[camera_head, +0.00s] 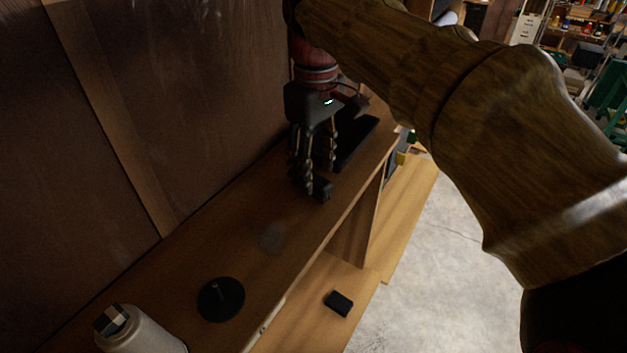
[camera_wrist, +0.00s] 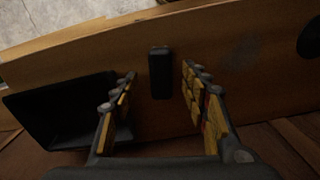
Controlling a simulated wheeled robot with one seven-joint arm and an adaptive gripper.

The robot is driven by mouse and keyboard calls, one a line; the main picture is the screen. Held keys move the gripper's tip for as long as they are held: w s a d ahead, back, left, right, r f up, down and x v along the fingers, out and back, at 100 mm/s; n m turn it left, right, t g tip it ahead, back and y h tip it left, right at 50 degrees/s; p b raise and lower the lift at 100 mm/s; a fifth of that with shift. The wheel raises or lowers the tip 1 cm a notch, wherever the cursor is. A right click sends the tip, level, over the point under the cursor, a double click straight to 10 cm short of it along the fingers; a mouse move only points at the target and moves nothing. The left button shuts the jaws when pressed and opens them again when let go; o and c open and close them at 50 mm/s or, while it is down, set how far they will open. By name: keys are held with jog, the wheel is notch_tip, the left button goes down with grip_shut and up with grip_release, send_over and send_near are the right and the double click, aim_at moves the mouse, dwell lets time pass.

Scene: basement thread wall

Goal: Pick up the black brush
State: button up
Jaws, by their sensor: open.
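A small black block, which looks like the black brush (camera_head: 323,190), lies on the wooden shelf top near its front edge. In the wrist view the brush (camera_wrist: 160,73) shows as a dark upright rectangle between my two fingers, beyond their tips. My gripper (camera_head: 312,176) points down over the shelf beside the brush, and its fingers partly cover it in the head view. In the wrist view my gripper (camera_wrist: 158,76) is open, with a clear gap on each side of the brush. I cannot tell whether any finger touches it.
A black tray (camera_head: 358,138) lies just behind my gripper. Another black block (camera_head: 339,303) lies on the lower board. A wood wall rises at left.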

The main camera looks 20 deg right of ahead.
aim_at(314, 177)
jog(key=shift+a+f, duration=0.1)
jog(key=shift+f, duration=1.7)
jog(key=shift+c, duration=0.9)
grip_shut()
